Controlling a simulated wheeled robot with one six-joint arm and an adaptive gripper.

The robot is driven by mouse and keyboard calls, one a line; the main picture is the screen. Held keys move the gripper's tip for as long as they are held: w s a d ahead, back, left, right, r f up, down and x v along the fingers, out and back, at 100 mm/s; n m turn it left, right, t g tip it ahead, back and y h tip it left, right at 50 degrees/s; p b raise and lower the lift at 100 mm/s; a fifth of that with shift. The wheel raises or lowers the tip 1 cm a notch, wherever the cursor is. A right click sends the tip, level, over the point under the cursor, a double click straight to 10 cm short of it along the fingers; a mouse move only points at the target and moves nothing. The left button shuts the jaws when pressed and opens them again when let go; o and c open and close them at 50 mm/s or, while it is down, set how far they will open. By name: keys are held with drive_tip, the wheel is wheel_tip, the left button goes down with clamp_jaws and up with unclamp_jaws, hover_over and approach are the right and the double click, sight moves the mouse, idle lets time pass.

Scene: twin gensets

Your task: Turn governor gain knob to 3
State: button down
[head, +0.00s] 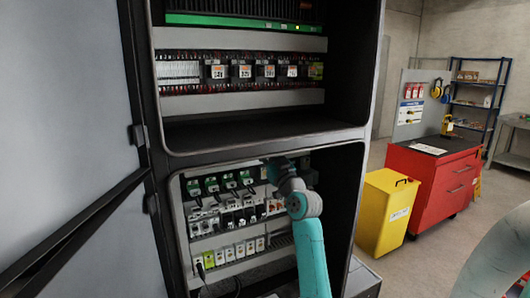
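No governor gain knob can be made out at this size. An open electrical cabinet (180,146) fills the middle of the head view. Its upper bay has a row of small dark modules (241,72) with pale and orange faces, too small to read. My arm, teal with grey joints, rises from the bottom and overlaps the right side of the lower bay. Its far end (279,170) is a dark grey shape in front of the upper row of devices there. The fingers cannot be made out, nor whether they touch anything.
The lower bay holds green-topped devices (212,185), breakers (202,228) and a row of terminals (229,254). A large grey door (65,110) stands at the left. A yellow bin (386,213) and red tool cabinet (437,185) stand at the right, with open floor in front.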

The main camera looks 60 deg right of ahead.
drive_tip(key=shift+n, duration=0.4)
drive_tip(key=c, duration=1)
unclamp_jaws()
drive_tip(key=shift+s, duration=0.1)
drive_tip(key=v, duration=1.1)
drive_tip(key=shift+s+f, duration=0.25)
drive_tip(key=shift+s, duration=0.1)
drive_tip(key=shift+a, duration=0.15)
